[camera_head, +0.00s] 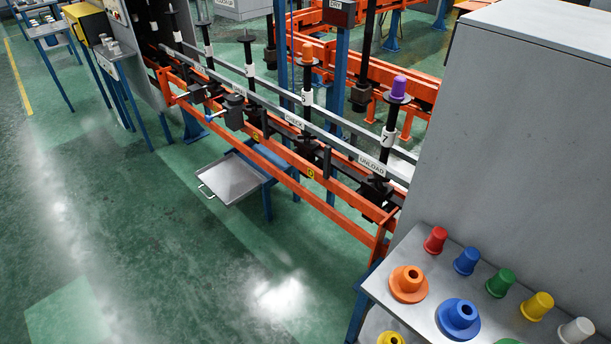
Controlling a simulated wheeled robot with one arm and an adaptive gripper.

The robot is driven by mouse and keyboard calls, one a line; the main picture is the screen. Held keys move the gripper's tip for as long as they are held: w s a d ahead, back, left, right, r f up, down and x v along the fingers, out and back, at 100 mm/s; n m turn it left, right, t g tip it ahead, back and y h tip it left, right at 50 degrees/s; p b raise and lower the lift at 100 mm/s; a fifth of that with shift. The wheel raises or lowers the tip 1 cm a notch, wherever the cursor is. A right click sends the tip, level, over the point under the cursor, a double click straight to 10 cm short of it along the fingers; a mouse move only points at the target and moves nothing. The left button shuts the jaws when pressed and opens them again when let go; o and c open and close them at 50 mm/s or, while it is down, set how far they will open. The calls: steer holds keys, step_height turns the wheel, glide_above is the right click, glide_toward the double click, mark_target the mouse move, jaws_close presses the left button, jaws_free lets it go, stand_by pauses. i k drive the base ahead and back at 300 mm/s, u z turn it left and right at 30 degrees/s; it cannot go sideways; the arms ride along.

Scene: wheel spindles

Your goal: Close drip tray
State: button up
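The drip tray (231,180) is a shallow grey metal pan below the orange rail line, left of the middle of the view. It sticks out toward the open floor from under the line, so it stands pulled out. A small light handle (205,191) is on its front left edge. The tray looks empty. Its far edge meets a blue frame (262,160) under the rails. My gripper is not in view.
An orange rail (320,205) runs above and past the tray. At the lower right stands a table (425,262) with coloured cones and flanged parts, beside a large grey cabinet (520,120). The green floor (150,240) in front of the tray is clear.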

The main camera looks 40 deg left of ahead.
mark_target(230, 179)
steer(key=u, duration=3.05)
steer(key=i, duration=2.15)
steer(key=z, duration=1.65)
steer(key=i, duration=0.65)
steer(key=u, duration=1.35)
